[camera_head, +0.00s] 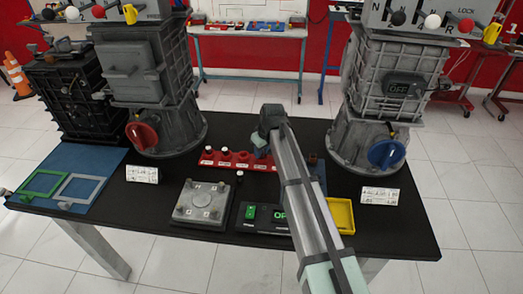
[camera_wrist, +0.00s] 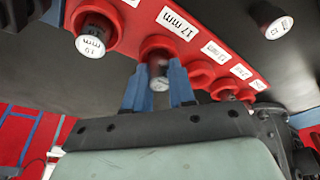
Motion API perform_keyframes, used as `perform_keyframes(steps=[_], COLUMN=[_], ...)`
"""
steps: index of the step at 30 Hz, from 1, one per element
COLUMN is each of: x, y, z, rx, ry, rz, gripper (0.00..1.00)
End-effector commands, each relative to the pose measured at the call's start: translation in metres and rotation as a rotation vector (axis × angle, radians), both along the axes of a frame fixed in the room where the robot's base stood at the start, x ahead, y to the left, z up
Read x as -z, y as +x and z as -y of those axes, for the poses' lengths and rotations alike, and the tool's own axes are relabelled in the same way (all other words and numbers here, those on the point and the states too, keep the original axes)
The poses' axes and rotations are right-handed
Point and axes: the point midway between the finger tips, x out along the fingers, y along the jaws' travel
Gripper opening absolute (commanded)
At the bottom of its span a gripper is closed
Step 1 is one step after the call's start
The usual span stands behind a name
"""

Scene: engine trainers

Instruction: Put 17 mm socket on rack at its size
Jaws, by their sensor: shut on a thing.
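The red socket rack (camera_head: 222,164) lies across the middle of the dark table. In the wrist view the rack (camera_wrist: 128,27) shows a "17 mm" label (camera_wrist: 172,19) beside one round holder. My gripper (camera_wrist: 160,88) has its blue fingers shut on a dark socket with a pale end (camera_wrist: 158,70), at that holder. I cannot tell whether the socket is fully seated, and its size marking is not readable. A socket marked 19 mm (camera_wrist: 91,40) stands in the neighbouring place. In the head view my gripper (camera_head: 262,142) is over the rack's right part and hides the held socket.
Another pale-ended socket (camera_wrist: 271,20) stands apart from the labelled row. A grey box (camera_head: 204,203), a green-lit panel (camera_head: 262,216) and a yellow tray (camera_head: 341,214) lie in front of the rack. Large grey housings (camera_head: 165,100) (camera_head: 372,110) stand on both sides.

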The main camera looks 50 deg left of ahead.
Motion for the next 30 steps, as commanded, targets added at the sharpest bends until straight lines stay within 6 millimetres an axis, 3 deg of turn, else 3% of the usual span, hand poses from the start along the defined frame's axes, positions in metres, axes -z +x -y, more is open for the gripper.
perform_keyframes(steps=[1,30], x=[0.0122,0.0221], y=[-0.0019,-0.0017], z=[0.0038,0.0035], rx=[-0.003,-0.005], ry=[-0.022,-0.023], rz=[-0.005,-0.003], gripper=[0.0,0.0])
